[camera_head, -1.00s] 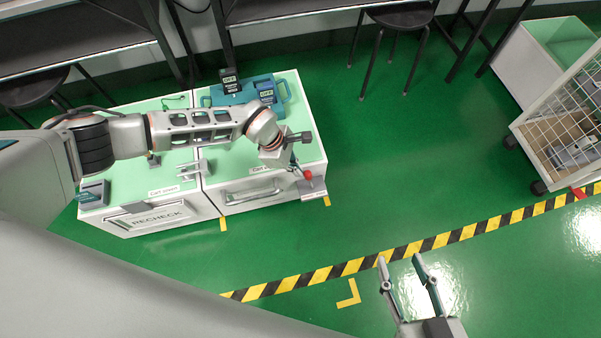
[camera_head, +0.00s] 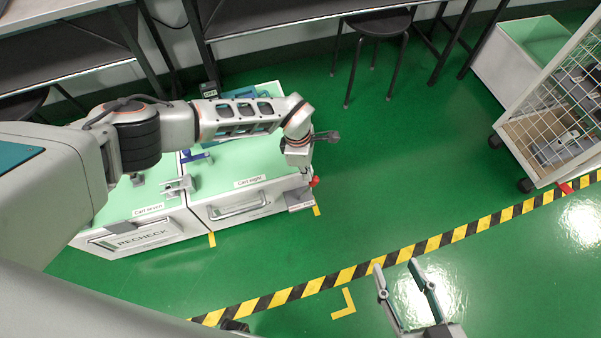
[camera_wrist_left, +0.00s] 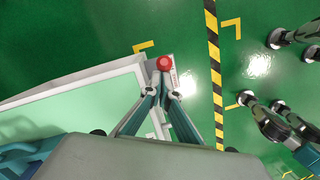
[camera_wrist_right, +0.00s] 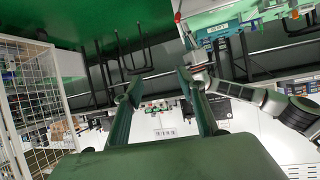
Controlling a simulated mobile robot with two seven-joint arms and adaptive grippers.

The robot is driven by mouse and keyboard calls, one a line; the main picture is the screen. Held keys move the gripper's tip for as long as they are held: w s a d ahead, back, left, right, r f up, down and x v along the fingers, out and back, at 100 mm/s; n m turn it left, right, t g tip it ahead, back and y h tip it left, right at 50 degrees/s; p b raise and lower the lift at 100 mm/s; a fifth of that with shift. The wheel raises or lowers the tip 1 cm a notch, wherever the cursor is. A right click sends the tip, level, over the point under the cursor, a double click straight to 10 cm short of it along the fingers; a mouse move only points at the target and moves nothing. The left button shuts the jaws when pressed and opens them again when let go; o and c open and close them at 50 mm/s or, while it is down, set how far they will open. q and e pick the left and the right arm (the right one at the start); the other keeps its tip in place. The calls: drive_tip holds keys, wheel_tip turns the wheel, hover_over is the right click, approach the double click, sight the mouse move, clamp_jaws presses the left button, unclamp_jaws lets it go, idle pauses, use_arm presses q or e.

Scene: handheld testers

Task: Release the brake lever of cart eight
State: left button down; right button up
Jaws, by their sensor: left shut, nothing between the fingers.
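Cart eight (camera_head: 250,200) is the white cart with a pale green top and a front handle, labelled at its front edge. Its brake lever's red knob (camera_head: 314,181) shows at the front right corner, above a small grey plate (camera_head: 299,200). My left gripper (camera_head: 303,172) points down right beside the knob, its fingers largely hidden in the head view. In the left wrist view the closed fingertips (camera_wrist_left: 161,91) lie just short of the red knob (camera_wrist_left: 164,62); I cannot tell if they touch. My right gripper (camera_head: 398,268) is open and empty over the floor.
Cart seven (camera_head: 130,238), with a RECHECK sign, stands against cart eight's left side. A wire-mesh trolley (camera_head: 545,105) stands at right. A stool (camera_head: 378,24) and benches are behind. The green floor right of cart eight is free, crossed by striped tape (camera_head: 400,251).

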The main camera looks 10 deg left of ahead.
use_arm(q)
drive_tip(key=shift+w+d, duration=0.1)
drive_tip(key=shift+d, duration=0.35)
use_arm(e)
drive_tip(key=shift+a+r, duration=0.1)
drive_tip(key=shift+a, duration=0.15)
